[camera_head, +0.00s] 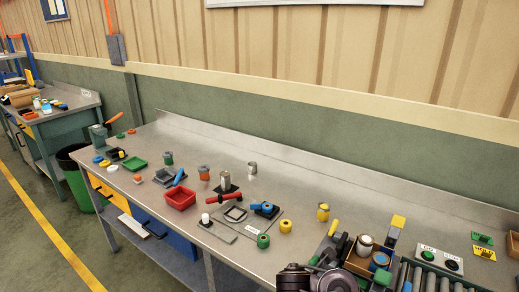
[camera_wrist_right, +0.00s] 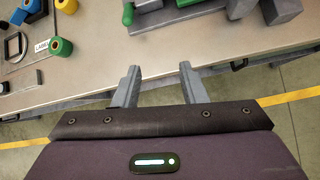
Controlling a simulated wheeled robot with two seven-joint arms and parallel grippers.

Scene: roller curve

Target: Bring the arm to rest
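My right gripper (camera_wrist_right: 162,88) shows in the right wrist view with its two grey fingers spread apart and nothing between them. It is over the front edge of the grey workbench (camera_wrist_right: 100,68), apart from the objects on it. In the head view, dark rounded parts of my arm (camera_head: 308,279) show at the bottom edge, over the front of the workbench (camera_head: 330,180). The fingers cannot be made out there. My left gripper is in neither view.
A green roll (camera_head: 263,241), a yellow roll (camera_head: 285,226) and a red bin (camera_head: 180,199) stand on the bench. A wooden box (camera_head: 357,262) with jars and a roller conveyor (camera_head: 443,284) lie to the right. The bench's back strip is mostly clear.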

